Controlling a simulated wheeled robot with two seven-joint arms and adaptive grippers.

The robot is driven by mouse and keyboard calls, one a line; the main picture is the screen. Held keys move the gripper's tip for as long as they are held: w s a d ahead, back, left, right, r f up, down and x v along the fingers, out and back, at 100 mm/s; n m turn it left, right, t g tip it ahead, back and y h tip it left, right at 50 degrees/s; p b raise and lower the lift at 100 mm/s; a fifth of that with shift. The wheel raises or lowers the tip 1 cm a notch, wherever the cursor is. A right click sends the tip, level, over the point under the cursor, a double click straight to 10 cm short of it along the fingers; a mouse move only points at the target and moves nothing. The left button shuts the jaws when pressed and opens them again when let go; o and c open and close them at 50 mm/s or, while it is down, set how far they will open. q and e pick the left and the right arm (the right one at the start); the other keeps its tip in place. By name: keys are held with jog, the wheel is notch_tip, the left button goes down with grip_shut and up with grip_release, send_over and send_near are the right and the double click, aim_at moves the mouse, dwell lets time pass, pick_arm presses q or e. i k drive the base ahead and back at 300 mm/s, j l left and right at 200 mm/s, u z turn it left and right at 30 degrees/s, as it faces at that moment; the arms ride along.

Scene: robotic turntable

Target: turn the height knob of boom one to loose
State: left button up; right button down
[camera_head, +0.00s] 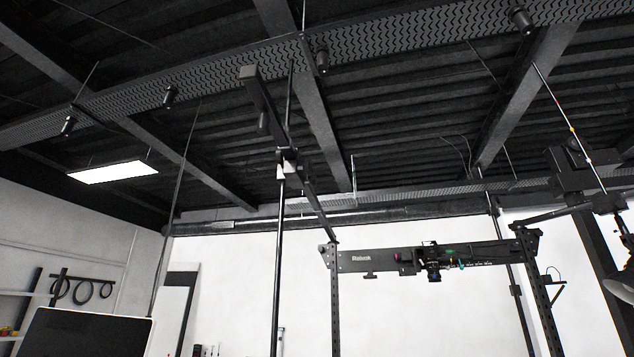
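A dark boom (262,98) slants across the middle, high up, from upper left down to the right. A dark clamp (287,156) with a small pale part joins it to a thin upright pole (278,260). A second boom assembly (572,168) with a joint (606,203) is at the right. No label shows which is boom one. The height knob is too small to make out, and its setting cannot be told. Neither of my grippers is in view.
A black crossbar (430,257) on perforated uprights carries a camera (433,270) at lower right. A dark monitor-like panel (85,335) stands at lower left. Ceiling beams and a lit panel (113,172) are overhead. The lower middle shows mostly bare white wall.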

aim_at(312, 180)
jog(key=i+l, duration=0.15)
jog(key=l, duration=0.2)
jog(key=i+l, duration=0.15)
jog(key=l, duration=0.2)
jog(key=i+l+u, duration=0.1)
jog(key=l, duration=0.25)
jog(key=i+l, duration=0.15)
jog(key=l, duration=0.2)
jog(key=i+l, duration=0.15)
jog(key=l, duration=0.2)
jog(key=u, duration=0.05)
